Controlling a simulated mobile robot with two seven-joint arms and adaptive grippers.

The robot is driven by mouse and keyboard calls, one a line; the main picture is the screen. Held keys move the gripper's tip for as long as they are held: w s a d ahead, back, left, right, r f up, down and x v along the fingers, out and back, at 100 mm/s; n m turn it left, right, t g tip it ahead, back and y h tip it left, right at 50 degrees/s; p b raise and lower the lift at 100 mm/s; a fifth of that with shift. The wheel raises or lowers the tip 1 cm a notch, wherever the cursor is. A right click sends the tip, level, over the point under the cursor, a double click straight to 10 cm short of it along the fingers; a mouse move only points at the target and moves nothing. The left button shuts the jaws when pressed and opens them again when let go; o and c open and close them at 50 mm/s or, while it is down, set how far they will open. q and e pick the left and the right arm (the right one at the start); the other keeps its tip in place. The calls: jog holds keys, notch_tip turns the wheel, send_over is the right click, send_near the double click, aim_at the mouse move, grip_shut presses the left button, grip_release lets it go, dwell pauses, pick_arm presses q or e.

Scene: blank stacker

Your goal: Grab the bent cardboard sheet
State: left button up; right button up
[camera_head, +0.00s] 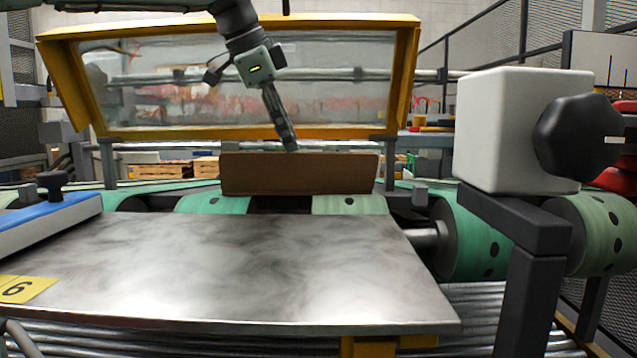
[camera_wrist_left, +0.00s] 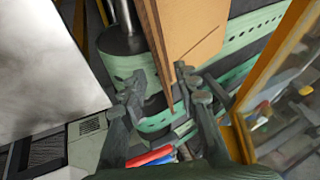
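The bent cardboard sheet (camera_head: 298,175) is brown and stands upright behind the metal plate, over the green rollers. In the left wrist view the sheet (camera_wrist_left: 192,28) shows a tan face and a darker narrow side, which meet at a fold. My left gripper (camera_head: 291,147) comes down from above, its fingertips at about the sheet's top edge. In the left wrist view the left gripper (camera_wrist_left: 168,92) is open, with a finger on either side of the sheet's near end. I see no clear contact. My right gripper is not in view.
A shiny metal plate (camera_head: 230,265) fills the front. A yellow-framed clear guard (camera_head: 406,85) stands behind the sheet. Green rollers (camera_head: 465,240) run below it. A white box with a black knob (camera_head: 510,130) stands at the right, a blue-topped part (camera_head: 50,222) at the left.

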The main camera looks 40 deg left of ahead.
aim_at(296, 172)
pick_arm(q)
jog(key=x, duration=0.7)
jog(key=shift+s+a+f+p, duration=0.1)
jog(key=shift+s+a+p, duration=0.2)
jog(key=shift+p, duration=0.1)
jog(key=shift+w+d+f, duration=0.1)
jog(key=shift+w+f, duration=0.1)
jog(key=shift+f, duration=0.1)
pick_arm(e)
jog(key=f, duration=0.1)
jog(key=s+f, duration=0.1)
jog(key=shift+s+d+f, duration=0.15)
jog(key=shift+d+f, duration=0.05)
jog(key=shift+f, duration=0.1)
pick_arm(q)
grip_shut()
